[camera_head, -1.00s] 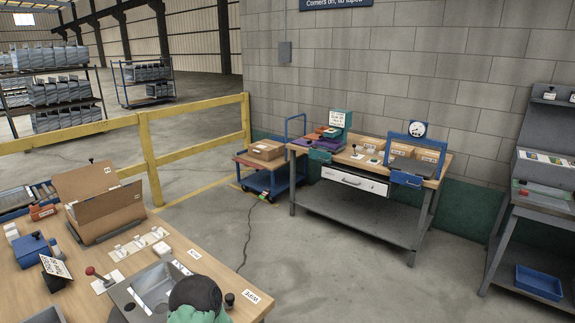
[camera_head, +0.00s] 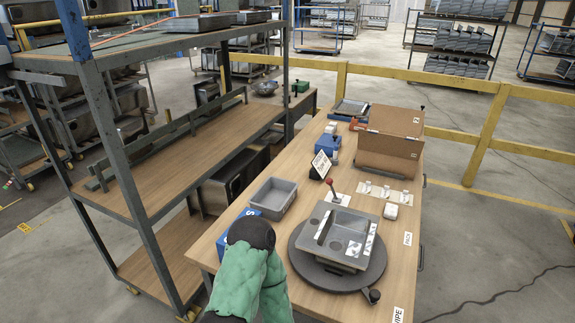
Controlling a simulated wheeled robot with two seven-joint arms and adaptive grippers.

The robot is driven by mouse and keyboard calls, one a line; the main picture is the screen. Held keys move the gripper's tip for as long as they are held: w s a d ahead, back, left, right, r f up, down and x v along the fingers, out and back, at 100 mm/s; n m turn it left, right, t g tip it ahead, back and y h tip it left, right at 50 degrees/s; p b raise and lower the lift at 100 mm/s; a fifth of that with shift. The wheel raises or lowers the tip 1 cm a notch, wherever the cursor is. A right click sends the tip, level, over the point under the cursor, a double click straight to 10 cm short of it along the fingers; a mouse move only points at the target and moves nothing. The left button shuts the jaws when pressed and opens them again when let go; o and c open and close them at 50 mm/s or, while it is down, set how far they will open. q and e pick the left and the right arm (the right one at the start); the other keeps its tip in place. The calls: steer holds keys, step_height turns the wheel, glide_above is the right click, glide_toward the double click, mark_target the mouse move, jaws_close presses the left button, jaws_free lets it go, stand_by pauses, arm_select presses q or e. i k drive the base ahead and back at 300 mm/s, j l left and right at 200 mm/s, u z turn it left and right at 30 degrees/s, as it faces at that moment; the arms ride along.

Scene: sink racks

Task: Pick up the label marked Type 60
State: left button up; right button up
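Several small white label-like pieces lie on a pale strip (camera_head: 382,191) on the wooden table. Their print is too small to read, so I cannot tell which is Type 60. A tilted sign card (camera_head: 321,165) with dark print stands on the table. A grey sink (camera_head: 338,237) with white strips on it rests on a dark round turntable (camera_head: 366,278). Neither gripper can be made out. A dark rounded form with a green padded covering (camera_head: 245,280) rises at the bottom, left of the sink; I cannot tell what it is.
An open cardboard box (camera_head: 390,155) stands at the back of the table (camera_head: 300,168). A grey bin (camera_head: 275,197) and a blue box (camera_head: 328,146) sit on the left. A metal shelf rack (camera_head: 150,240) stands left, a yellow rail (camera_head: 485,140) behind. Floor on the right is mostly clear.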

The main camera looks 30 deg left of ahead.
mark_target(386, 192)
steer(key=l+u, duration=0.8)
steer(key=l, duration=0.2)
steer(key=l+u, duration=0.4)
steer(key=k+l, duration=0.1)
steer(key=l, duration=0.25)
steer(key=k+l, duration=0.1)
steer(key=l, duration=0.25)
steer(key=l+u, duration=0.25)
steer(key=l, duration=1.2)
steer(key=i+l+u, duration=0.1)
steer(key=i+l, duration=0.25)
steer(key=i, duration=0.2)
steer(key=i+l+u, duration=0.15)
steer(key=i+l, duration=0.2)
steer(key=i, duration=0.2)
